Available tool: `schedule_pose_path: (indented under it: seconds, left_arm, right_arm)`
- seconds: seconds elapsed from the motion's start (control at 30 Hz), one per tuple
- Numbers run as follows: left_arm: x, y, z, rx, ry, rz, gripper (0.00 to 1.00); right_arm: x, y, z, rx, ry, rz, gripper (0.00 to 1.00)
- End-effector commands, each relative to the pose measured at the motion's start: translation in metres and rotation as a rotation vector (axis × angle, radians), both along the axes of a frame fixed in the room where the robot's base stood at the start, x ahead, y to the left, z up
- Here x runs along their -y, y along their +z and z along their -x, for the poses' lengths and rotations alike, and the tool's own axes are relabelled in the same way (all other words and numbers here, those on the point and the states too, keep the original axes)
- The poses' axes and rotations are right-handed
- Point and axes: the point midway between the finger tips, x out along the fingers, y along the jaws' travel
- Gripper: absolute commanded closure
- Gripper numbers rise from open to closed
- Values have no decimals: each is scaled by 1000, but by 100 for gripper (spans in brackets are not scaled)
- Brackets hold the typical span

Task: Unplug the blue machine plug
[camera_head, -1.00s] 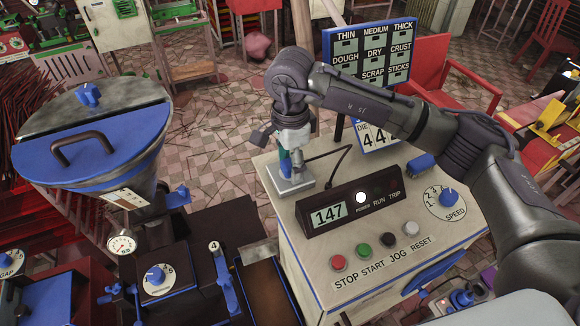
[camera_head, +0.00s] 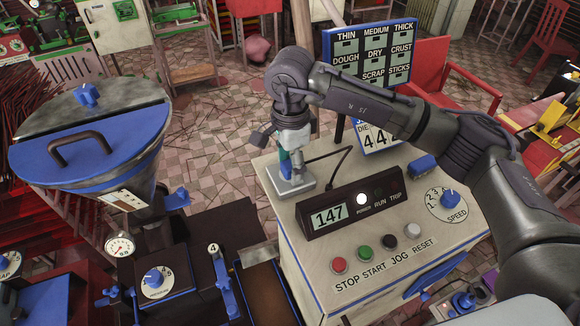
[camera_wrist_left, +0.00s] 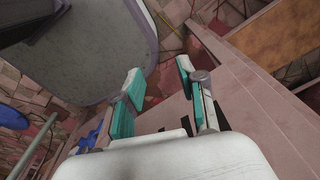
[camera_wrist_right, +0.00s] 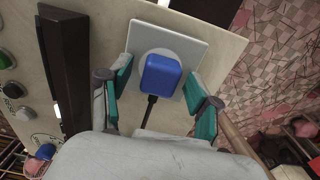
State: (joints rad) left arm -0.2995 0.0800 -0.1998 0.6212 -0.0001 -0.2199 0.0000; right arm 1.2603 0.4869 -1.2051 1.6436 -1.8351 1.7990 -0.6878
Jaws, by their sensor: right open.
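The blue plug (camera_wrist_right: 160,76) sits in a pale square socket plate (camera_wrist_right: 192,48) on top of the control cabinet, with a black cord running from it. My right gripper (camera_wrist_right: 160,90) is open, its teal-padded fingers on either side of the plug with gaps showing. In the head view the right gripper (camera_head: 291,165) points down over the socket plate (camera_head: 300,187), and hides most of the plug. My left gripper (camera_wrist_left: 160,82) shows in the left wrist view, open and empty, away from the plug; it does not show in the head view.
The control cabinet (camera_head: 345,290) carries a display box (camera_head: 350,207) just in front of the socket, buttons, and a speed dial (camera_head: 450,198). A sign board (camera_head: 368,55) stands behind. A blue-lidded hopper machine (camera_head: 90,150) is at the left.

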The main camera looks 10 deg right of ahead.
Motion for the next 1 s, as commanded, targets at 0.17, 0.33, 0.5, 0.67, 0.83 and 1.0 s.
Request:
schedule_pose_path:
  seconds: [0.17, 0.33, 0.5, 0.67, 0.83, 1.0]
  left_arm:
    - [0, -1, 0, 0, 0, 0, 60]
    - [0, -5, 0, -1, 0, 0, 60]
    - [0, -8, 1, -1, 0, 1, 60]
    - [0, -8, 1, -1, 0, 1, 60]
    - [0, -8, 1, -2, 0, 1, 60]
    - [0, -8, 1, -2, 0, 1, 60]
  right_arm:
    - [0, 0, 0, 0, 0, 0, 38]
    - [0, -1, 0, 0, 0, 0, 38]
    - [0, -1, 0, 0, 0, 0, 38]
    - [0, 0, 0, 0, 0, 0, 38]
    - [0, 0, 0, 0, 0, 0, 51]
    - [0, 0, 0, 0, 0, 0, 79]
